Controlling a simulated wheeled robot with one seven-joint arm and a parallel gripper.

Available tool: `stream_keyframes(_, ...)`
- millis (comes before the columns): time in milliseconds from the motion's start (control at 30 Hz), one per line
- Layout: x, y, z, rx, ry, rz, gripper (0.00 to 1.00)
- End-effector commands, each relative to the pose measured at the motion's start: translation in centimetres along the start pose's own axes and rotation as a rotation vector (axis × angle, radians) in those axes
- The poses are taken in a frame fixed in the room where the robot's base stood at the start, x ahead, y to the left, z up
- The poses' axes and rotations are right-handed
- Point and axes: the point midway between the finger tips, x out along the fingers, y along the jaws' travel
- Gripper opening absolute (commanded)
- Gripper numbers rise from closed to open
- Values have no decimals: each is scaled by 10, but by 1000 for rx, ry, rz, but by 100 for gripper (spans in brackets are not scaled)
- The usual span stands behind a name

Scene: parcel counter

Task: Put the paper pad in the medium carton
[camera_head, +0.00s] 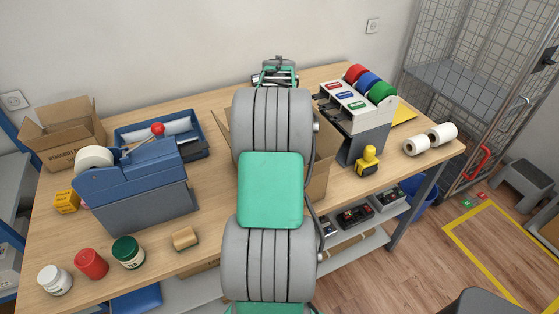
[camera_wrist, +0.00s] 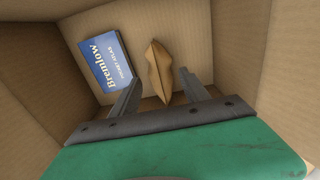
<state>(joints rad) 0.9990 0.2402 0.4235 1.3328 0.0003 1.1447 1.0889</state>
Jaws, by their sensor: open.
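The paper pad (camera_wrist: 157,66), a tan folded piece pinched at its middle, lies inside a cardboard carton (camera_wrist: 245,45) in the wrist view. My gripper (camera_wrist: 160,77) is inside the same carton. Its fingers are open and apart, one on each side of the pad's lower part, with clear gaps. In the head view my arm covers the middle of an open carton (camera_head: 322,165) on the counter. My gripper and the pad are hidden there.
A blue book (camera_wrist: 105,62) lies left of the pad in the carton. A blue tape dispenser (camera_head: 135,195), another open carton (camera_head: 70,135), a label roll stand (camera_head: 362,120) and a yellow stamp (camera_head: 368,160) are on the counter. Jars (camera_head: 90,263) stand at front left.

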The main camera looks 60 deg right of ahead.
Motion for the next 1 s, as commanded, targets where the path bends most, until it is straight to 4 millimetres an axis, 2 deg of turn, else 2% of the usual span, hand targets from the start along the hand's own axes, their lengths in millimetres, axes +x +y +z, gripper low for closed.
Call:
stream_keyframes(100,-30,-1,0,0,2,-4,53)
stream_keyframes(233,-54,-1,0,0,1,-2,53)
stream_keyframes(400,-66,0,0,0,0,1,53)
stream_keyframes(700,-69,0,0,0,0,0,53)
stream_keyframes(767,-76,0,0,0,0,0,53)
stream_keyframes(1000,-117,0,0,0,0,0,53)
